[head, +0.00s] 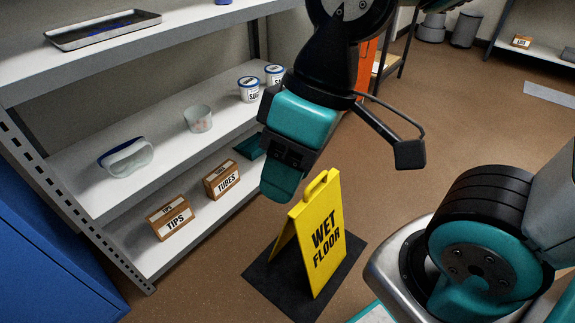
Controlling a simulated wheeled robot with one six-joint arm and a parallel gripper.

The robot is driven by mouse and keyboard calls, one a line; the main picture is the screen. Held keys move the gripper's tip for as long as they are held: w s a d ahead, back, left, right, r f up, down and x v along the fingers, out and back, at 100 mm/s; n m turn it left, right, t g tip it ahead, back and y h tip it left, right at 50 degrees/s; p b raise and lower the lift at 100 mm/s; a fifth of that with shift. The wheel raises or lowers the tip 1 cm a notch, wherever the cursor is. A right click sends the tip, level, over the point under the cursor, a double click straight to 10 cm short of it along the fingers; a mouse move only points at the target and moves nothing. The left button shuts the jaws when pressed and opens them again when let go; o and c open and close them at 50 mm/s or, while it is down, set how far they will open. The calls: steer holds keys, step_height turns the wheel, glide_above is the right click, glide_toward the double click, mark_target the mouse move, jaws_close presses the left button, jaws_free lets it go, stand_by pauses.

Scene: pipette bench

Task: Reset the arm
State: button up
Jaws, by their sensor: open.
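My arm reaches down from the top of the head view. My gripper (282,178), teal and black, hangs in the air in front of the shelf unit and above and left of the yellow wet floor sign. It is open, and I see nothing held in it. Its fingers are seen mostly edge-on, so the gap between them is hard to make out. A dark bracket on my wrist sticks out to the right.
A yellow wet floor sign (322,232) stands on a dark mat (262,280). The shelf unit (75,185) holds boxes labelled TIPS (170,218) and TUBES (222,180), tubs and goggles (127,157). A blue cabinet (45,260) is at left. Brown floor lies open behind.

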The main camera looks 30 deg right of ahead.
step_height(320, 180, up, 24)
steer(key=p, duration=2.4)
steer(key=shift+r, duration=0.25)
